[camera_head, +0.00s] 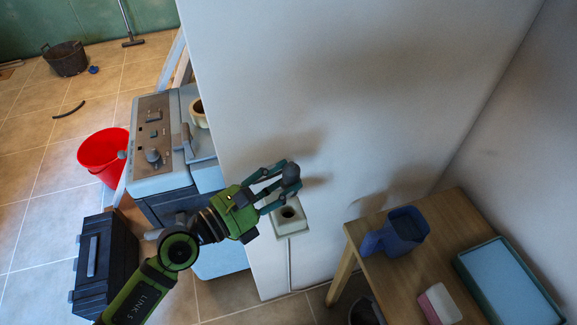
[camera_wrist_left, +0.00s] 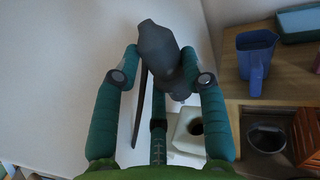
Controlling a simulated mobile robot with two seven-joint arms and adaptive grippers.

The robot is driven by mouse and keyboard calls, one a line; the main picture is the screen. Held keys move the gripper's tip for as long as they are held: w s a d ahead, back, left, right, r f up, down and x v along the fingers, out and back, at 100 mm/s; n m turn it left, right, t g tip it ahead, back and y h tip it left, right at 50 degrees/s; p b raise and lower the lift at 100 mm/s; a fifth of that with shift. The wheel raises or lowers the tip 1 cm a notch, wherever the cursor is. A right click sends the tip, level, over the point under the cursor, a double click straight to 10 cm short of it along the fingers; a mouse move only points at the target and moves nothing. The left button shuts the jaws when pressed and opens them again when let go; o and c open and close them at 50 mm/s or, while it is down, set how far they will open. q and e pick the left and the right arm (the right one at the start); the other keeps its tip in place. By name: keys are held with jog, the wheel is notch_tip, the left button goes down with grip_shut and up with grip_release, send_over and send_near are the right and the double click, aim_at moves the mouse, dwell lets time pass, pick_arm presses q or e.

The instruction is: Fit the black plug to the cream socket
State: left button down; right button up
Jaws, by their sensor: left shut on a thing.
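The cream socket (camera_head: 290,215) is fixed low on the white wall, with a dark round opening in its face. It also shows in the left wrist view (camera_wrist_left: 190,130), just right of centre and beyond the fingers. My left gripper (camera_head: 284,177) is shut on the black plug (camera_head: 291,172), which it holds above the socket in the head view. In the left wrist view the dark grey plug (camera_wrist_left: 160,52) sits between the fingertips. The plug and socket look apart, but the exact gap is hard to tell. My right gripper is not in view.
A wooden table (camera_head: 395,270) at the right bears a blue jug (camera_head: 408,228), a pink and white block (camera_head: 439,304) and a green-rimmed tray (camera_head: 507,282). A grey-blue machine (camera_head: 160,185), a red bucket (camera_head: 100,152) and a black toolbox (camera_head: 105,258) stand at the left.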

pick_arm(q)
jog(key=shift+a, duration=0.3)
jog(key=shift+s, duration=0.1)
jog(key=shift+r, duration=0.1)
notch_tip(320, 180, down, 6)
jog(key=b, duration=0.5)
jog(key=shift+r, duration=0.2)
jog(key=shift+f, duration=0.15)
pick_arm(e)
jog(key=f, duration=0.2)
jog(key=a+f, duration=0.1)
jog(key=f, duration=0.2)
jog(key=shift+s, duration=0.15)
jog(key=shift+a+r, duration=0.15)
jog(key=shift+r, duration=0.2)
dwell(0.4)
